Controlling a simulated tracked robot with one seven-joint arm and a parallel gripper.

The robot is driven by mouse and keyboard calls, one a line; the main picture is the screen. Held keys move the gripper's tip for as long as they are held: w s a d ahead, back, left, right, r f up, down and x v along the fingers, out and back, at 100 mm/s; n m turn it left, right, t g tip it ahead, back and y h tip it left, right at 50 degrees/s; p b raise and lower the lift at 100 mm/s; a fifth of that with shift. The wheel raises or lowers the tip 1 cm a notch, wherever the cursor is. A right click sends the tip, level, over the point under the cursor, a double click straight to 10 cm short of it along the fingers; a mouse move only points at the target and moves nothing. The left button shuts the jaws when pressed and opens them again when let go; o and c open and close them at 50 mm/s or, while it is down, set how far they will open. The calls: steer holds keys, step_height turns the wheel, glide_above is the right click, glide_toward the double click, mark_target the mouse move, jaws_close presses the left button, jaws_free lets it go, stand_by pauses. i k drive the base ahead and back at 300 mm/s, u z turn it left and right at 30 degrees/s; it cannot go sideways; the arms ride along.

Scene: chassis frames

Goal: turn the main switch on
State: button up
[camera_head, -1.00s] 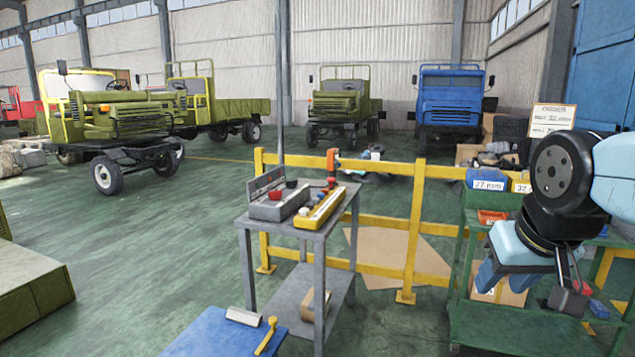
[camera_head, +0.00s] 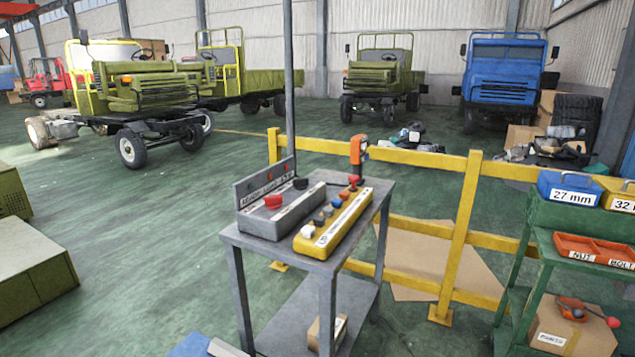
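A grey control box (camera_head: 283,218) with an upright labelled back panel (camera_head: 263,184) stands on a grey metal table (camera_head: 262,249). On its top are a red knob (camera_head: 274,201) and a black knob (camera_head: 300,183). Beside it on the right lies a yellow control box (camera_head: 345,220) with a row of several small knobs and buttons, in red, blue, grey and white. The labels are too small to read surely, so I cannot tell which control is the main switch, or its position. My gripper is not in view.
A yellow railing (camera_head: 462,230) runs behind the table. An orange device (camera_head: 358,150) stands at the table's far edge. A green shelf (camera_head: 570,215) with blue and yellow cases and an orange bin (camera_head: 592,250) is at right. Open floor lies left of the table.

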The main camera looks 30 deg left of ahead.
mark_target(273, 201)
steer(key=u, duration=0.15)
steer(key=i, duration=1.05)
steer(key=u, duration=1.05)
steer(key=i, duration=0.8)
steer(key=u, duration=0.55)
steer(key=k, duration=0.75)
steer(key=u, duration=0.25)
steer(key=i, duration=0.8)
steer(key=z, duration=0.1)
